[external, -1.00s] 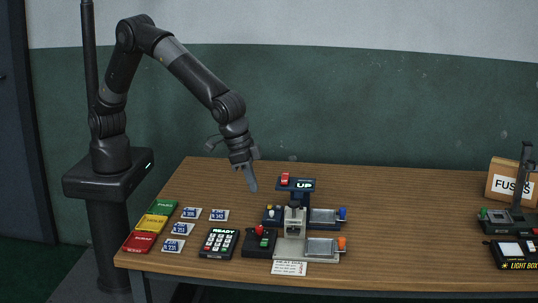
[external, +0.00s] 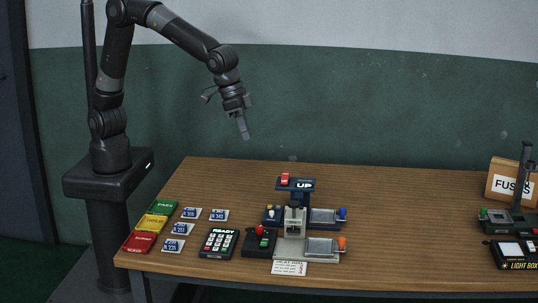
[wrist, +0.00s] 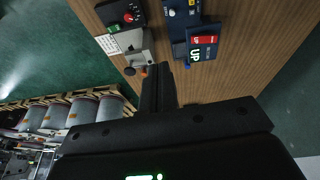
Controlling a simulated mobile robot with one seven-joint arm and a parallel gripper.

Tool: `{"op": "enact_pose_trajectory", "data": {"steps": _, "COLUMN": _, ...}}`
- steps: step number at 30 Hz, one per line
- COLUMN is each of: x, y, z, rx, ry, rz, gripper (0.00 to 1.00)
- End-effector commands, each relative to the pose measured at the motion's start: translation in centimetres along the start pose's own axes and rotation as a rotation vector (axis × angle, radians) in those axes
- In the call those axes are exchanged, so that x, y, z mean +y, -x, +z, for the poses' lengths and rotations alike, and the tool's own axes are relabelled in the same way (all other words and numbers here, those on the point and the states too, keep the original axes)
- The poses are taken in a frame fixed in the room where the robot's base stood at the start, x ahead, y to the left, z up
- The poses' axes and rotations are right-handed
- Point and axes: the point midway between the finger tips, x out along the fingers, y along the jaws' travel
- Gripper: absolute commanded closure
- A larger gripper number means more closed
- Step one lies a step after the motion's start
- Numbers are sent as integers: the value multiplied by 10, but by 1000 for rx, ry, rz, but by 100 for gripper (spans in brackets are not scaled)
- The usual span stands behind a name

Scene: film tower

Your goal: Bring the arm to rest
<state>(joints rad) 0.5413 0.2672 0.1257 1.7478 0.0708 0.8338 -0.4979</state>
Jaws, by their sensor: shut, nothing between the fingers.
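My gripper (external: 244,133) is raised well above the back part of the wooden table (external: 400,211), behind and left of the device with the "UP" sign (external: 303,185). Its fingers point down, are shut and hold nothing. In the wrist view my gripper's dark fingers (wrist: 158,88) reach toward the table, with the "UP" sign (wrist: 196,52) to their right. The arm bends up from its base at the left.
A keypad reading "READY" (external: 219,243), small blue-and-white cards and green, yellow and red trays (external: 154,222) lie at the table's left. A "FUSES" box (external: 508,184) and a light box (external: 515,253) stand at the right.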

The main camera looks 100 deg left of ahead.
Motion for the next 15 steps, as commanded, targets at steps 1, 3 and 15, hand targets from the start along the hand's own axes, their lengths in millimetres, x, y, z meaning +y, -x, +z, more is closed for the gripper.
{"op": "enact_pose_trajectory", "data": {"steps": 1, "x": -18, "y": 17, "z": 4, "rx": 9, "ry": 8, "rz": 7, "gripper": 100}}
{"op": "enact_pose_trajectory", "data": {"steps": 3, "x": -40, "y": 35, "z": 13, "rx": 16, "ry": 10, "rz": 14, "gripper": 100}}
{"op": "enact_pose_trajectory", "data": {"steps": 15, "x": -146, "y": 119, "z": 92, "rx": 77, "ry": 0, "rz": 29, "gripper": 100}}
